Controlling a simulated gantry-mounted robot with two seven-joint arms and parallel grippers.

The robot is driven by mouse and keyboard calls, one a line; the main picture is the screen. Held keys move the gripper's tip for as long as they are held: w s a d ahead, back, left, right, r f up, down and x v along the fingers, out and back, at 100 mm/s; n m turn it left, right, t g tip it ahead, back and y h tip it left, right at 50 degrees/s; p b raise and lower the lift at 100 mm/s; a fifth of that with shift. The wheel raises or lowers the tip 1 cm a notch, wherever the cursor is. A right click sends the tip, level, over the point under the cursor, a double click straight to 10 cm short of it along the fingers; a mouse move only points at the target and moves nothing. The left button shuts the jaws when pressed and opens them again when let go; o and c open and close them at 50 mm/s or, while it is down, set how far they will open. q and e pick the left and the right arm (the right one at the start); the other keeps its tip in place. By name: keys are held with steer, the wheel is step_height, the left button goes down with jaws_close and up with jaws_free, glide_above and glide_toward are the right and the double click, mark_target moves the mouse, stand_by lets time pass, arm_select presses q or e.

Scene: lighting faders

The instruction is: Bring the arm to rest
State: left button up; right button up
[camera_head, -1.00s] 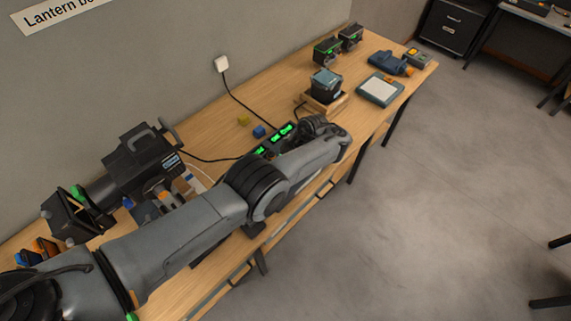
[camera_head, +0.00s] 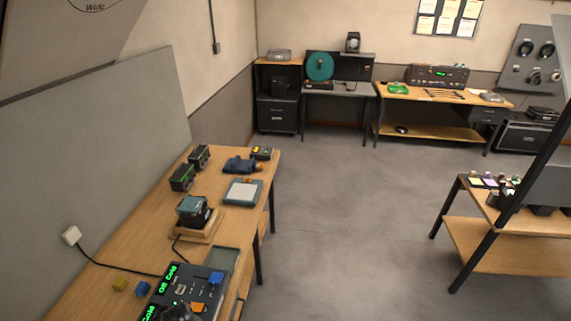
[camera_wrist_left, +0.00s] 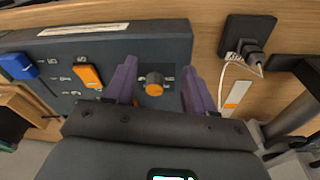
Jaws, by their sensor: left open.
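My left gripper (camera_wrist_left: 159,72) shows in the left wrist view with its two purple fingers apart. An orange-and-grey knob (camera_wrist_left: 154,84) on the dark console (camera_wrist_left: 120,48) lies between the fingers in the picture. I cannot tell whether they touch it. An orange slider cap (camera_wrist_left: 88,77) and a blue slider cap (camera_wrist_left: 18,66) are to the left. In the head view the console (camera_head: 222,262) is at the bottom left, with lit green displays, one reading "Off Cold". A dark part at the bottom edge there may be my arm. My right gripper is not in view.
A black plug box (camera_wrist_left: 245,42) with cable shows in the wrist view. The floor (camera_head: 340,220) is open.

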arm_select(q)
steer(key=s+d+r+m+t+p, duration=0.1)
steer(key=s+d+r+m+p, duration=0.1)
steer(key=s+r+m, duration=0.5)
steer(key=s+d+r+m+t+h+p, duration=0.1)
steer(key=s+d+r+m+p, duration=0.2)
steer(key=s, duration=1.5)
step_height(320, 180, up, 10)
steer(key=d+m, duration=0.2)
steer(key=m, duration=0.3)
steer(key=shift+s+m+t, duration=0.15)
steer(key=shift+m+t, duration=0.15)
steer(key=shift+d+f, duration=0.1)
